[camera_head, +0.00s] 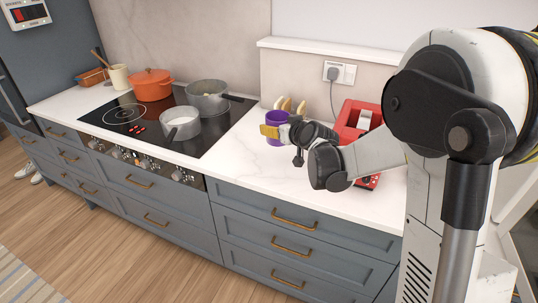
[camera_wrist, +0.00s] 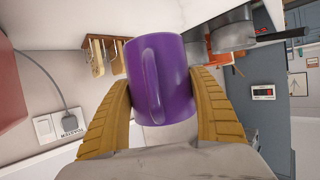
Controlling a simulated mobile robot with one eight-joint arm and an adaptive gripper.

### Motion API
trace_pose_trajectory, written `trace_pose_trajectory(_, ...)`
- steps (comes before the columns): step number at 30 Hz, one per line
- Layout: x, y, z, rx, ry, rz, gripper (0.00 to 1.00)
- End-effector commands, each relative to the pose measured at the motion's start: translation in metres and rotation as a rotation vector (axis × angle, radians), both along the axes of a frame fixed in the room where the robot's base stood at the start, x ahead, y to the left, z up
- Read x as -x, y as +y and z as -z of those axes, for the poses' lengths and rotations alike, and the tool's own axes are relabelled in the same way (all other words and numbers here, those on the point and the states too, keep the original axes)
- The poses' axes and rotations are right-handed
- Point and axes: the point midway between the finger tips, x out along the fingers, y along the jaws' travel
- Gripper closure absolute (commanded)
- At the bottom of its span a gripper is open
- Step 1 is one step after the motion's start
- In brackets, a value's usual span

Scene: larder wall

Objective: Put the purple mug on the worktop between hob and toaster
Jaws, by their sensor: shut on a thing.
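The purple mug (camera_head: 276,122) is at the back of the white worktop (camera_head: 240,158), between the black hob (camera_head: 134,122) and the red toaster (camera_head: 357,119). My gripper (camera_head: 284,131) is shut on the mug, partly covering it in the head view. In the wrist view the mug (camera_wrist: 161,82) fills the space between my two yellow fingers (camera_wrist: 164,105), and its handle faces the camera. I cannot tell whether the mug's base touches the worktop.
An orange pot (camera_head: 152,86), a grey pan (camera_head: 207,98) and a white-filled saucepan (camera_head: 181,124) stand on the hob. A wooden rack (camera_wrist: 106,57) is close to the mug in the wrist view. A plugged socket (camera_head: 339,72) is on the wall. The front worktop is clear.

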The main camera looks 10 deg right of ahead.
Motion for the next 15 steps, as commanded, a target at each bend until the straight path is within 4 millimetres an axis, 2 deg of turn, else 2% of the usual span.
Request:
trace_pose_trajectory(1, -0.009, 0.002, 0.001, 0.000, -0.004, 0.004, 0.71)
trace_pose_trajectory(5, -0.020, 0.003, 0.007, -0.002, -0.008, 0.012, 0.71)
trace_pose_trajectory(15, -0.022, 0.003, 0.063, -0.002, -0.009, 0.014, 0.71)
